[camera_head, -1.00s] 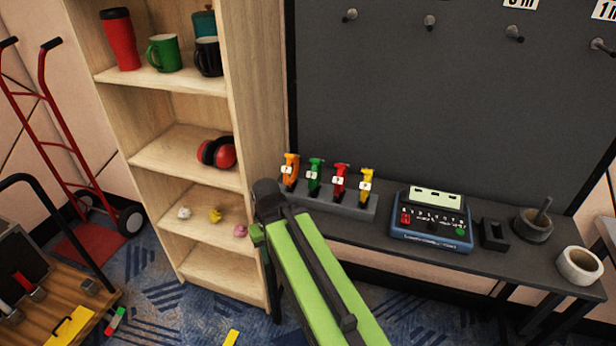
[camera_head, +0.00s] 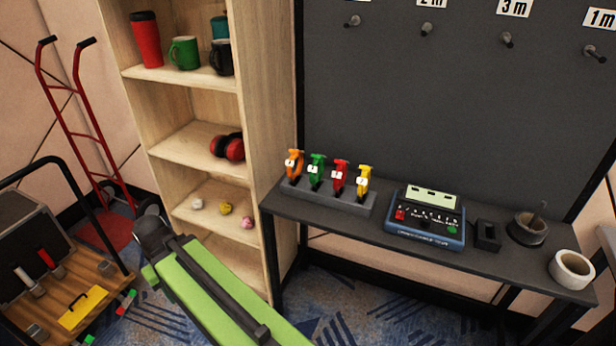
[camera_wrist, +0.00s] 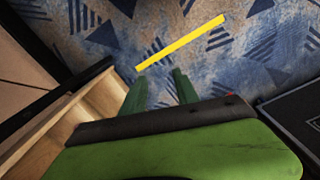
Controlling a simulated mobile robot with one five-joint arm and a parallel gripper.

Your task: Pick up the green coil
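I cannot make out a green coil in either view. The board (camera_head: 400,120) has several empty hooks under length labels such as 2 m, 3 m and 1 m. In the wrist view my gripper (camera_wrist: 158,84) has two green fingers standing apart, with nothing between them. It points down toward the blue patterned carpet, and a yellow strip (camera_wrist: 180,43) lies on the floor beyond the fingertips. In the head view my green arm crosses the lower middle, in front of the shelf, and the fingers are hidden.
A wooden shelf (camera_head: 265,120) with mugs and red earmuffs (camera_head: 228,147) stands left of the dark bench (camera_head: 325,217). The bench holds a tool rack (camera_head: 318,199), a blue device (camera_head: 425,220) and a tape roll (camera_head: 572,268). A red hand truck (camera_head: 68,125) and tool cart (camera_head: 95,270) stand left.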

